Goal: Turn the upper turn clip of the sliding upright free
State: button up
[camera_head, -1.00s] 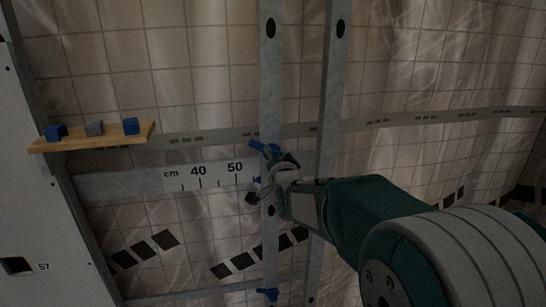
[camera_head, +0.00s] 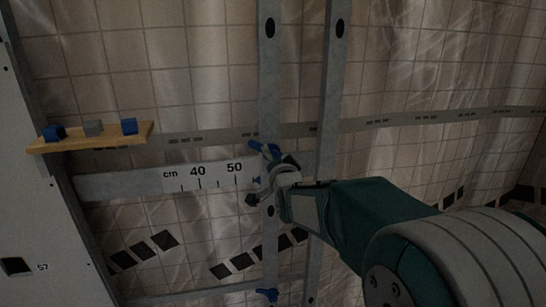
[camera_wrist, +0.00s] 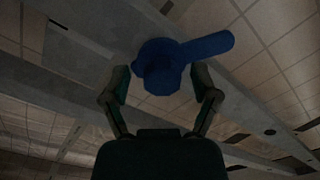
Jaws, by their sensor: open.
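The upper turn clip is blue, with a lever (camera_head: 264,150) that shows above my gripper on the sliding upright (camera_head: 268,90), a grey metal bar. My gripper (camera_head: 268,182) is at this clip, partly hiding it in the head view. In the wrist view the clip's round body (camera_wrist: 163,66) lies between and just beyond the fingertips of my open gripper (camera_wrist: 162,88). Its lever points right and slightly up there. Whether the fingers touch it, I cannot tell. A lower blue clip (camera_head: 267,294) sits near the bottom of the same upright.
A second grey upright (camera_head: 332,90) stands to the right. A rail with a cm scale (camera_head: 210,177) runs left of my gripper. A wooden shelf (camera_head: 85,145) holds two blue blocks and a grey one. A tiled wall behind is covered by clear sheeting.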

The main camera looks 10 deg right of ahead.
jog(key=s, duration=1.1)
jog(key=shift+s, duration=0.15)
jog(key=s+f+n+g, duration=0.4)
jog(key=s+n+g, duration=0.1)
jog(key=s, duration=0.7)
jog(key=s+f+n+g, duration=0.4)
jog(key=s+g, duration=0.3)
jog(key=s, duration=0.6)
jog(key=shift+f+n, duration=0.4)
jog(key=shift+f, duration=0.25)
